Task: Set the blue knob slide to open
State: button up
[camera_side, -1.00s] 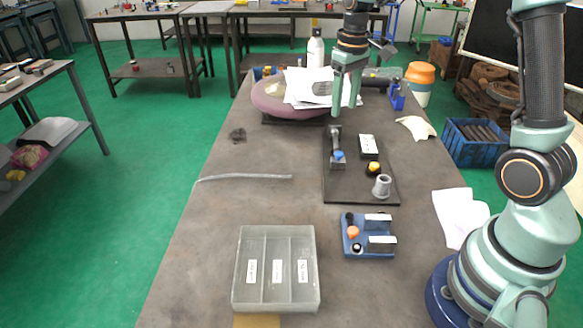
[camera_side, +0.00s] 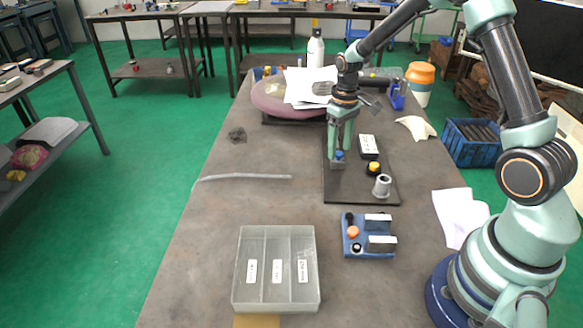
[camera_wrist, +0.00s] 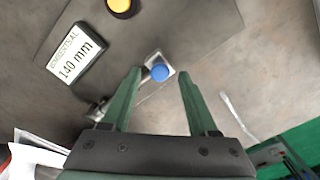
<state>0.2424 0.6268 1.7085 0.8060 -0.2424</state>
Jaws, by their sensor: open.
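The blue knob (camera_side: 338,155) sits on a grey slide on the dark base plate (camera_side: 362,190). In the wrist view the blue knob (camera_wrist: 160,72) lies between and just beyond my open fingertips, with a pale metal piece around it. My gripper (camera_side: 340,146) reaches down over the slide from behind, its fingers on either side of the track. In the wrist view my gripper (camera_wrist: 158,75) is open and empty. Most of the slide track is hidden behind my fingers. I cannot tell whether the fingers touch the slide.
On the plate are a white label block (camera_side: 368,146) reading 140 mm, a yellow-topped button (camera_side: 374,168) and a grey cylinder (camera_side: 382,185). A blue fixture (camera_side: 368,250) and a clear divided tray (camera_side: 240,285) stand nearer. A grey rod (camera_side: 245,177) lies left. Papers cover a round purple disc (camera_side: 270,100) behind.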

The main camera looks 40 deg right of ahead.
jog(key=shift+f, duration=0.4)
grip_shut()
jog(key=shift+r, duration=0.1)
dwell(1.1)
